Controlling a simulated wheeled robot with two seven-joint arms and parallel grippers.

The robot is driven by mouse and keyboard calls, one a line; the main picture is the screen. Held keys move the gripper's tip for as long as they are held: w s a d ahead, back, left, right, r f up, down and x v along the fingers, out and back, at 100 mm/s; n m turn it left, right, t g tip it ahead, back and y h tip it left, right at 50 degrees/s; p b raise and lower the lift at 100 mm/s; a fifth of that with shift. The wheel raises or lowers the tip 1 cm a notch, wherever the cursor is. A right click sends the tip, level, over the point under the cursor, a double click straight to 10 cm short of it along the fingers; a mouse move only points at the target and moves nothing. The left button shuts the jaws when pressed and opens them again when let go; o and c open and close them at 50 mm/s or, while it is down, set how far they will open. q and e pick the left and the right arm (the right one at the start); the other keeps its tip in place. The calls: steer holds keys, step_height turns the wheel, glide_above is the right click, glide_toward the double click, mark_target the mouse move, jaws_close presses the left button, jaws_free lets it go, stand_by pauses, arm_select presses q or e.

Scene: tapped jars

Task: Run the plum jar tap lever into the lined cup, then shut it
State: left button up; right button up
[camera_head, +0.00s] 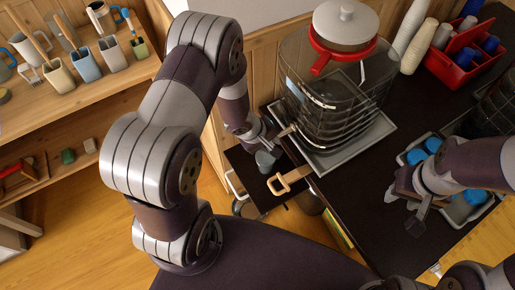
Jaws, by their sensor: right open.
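A large clear ribbed jar (330,105) with a red collar and grey lid stands on a grey tray (345,160) on the dark counter. I cannot tell from its colour whether it is the plum jar. Its tap appears to be a small pale piece (286,131) at its lower left; the lever's position is unclear. A grey cup (265,160) is below and left of it; no lining line can be made out. My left gripper (264,142) is beside the tap and just above the cup, its jaws too small to read. My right gripper (410,207) is open and empty, low over the right counter.
A grey tray with blue cups (433,145) lies around my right gripper. A red caddy (459,62) and stacked cups (412,45) stand at the back right. Another dark jar (495,108) is at the right edge.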

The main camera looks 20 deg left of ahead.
arm_select(q)
steer(key=shift+b+x, duration=2.25)
steer(key=shift+x, duration=0.2)
